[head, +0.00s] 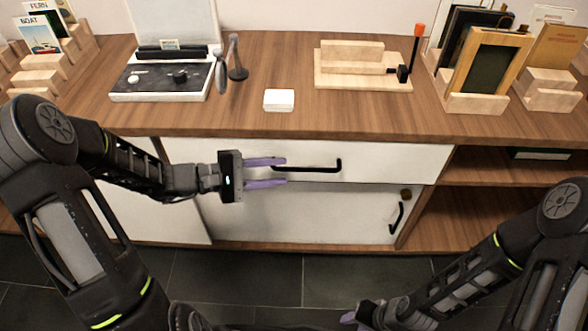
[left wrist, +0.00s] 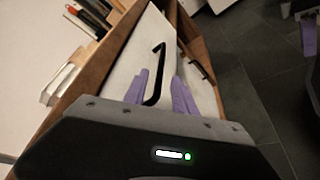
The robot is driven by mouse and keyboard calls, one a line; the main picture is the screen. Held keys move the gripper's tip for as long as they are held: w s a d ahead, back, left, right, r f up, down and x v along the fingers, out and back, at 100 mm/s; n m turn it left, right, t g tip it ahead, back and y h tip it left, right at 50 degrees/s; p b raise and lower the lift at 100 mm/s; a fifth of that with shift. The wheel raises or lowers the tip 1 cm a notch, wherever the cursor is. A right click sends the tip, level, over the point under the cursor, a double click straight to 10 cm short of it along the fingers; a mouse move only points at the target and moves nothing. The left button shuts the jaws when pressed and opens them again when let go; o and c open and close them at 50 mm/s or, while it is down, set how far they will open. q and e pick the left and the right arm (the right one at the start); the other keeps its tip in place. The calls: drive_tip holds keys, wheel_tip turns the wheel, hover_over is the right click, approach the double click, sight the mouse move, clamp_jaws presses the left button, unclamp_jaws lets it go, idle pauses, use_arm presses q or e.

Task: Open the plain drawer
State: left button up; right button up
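The plain drawer (head: 390,166) is a wide white front with a black bar handle (head: 310,169), set under the wooden top. It looks closed. My left gripper (head: 282,171) has its purple fingers apart at the handle's left end, one above and one below the bar. In the left wrist view the handle (left wrist: 160,63) reaches down between the two fingers (left wrist: 160,92); whether they touch it I cannot tell. My right gripper (head: 350,317) is low at the bottom edge, away from the drawer, and mostly hidden by its arm.
Open shelves (head: 490,200) lie to the right. On top stand a white box (head: 279,100), a wooden jig (head: 360,82) and card holders. Dark floor tiles (head: 270,275) are clear in front.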

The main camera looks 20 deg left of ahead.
sight(293, 170)
use_arm(q)
drive_tip(key=x, duration=0.5)
clamp_jaws()
drive_tip(key=shift+f, duration=0.1)
idle(1.3)
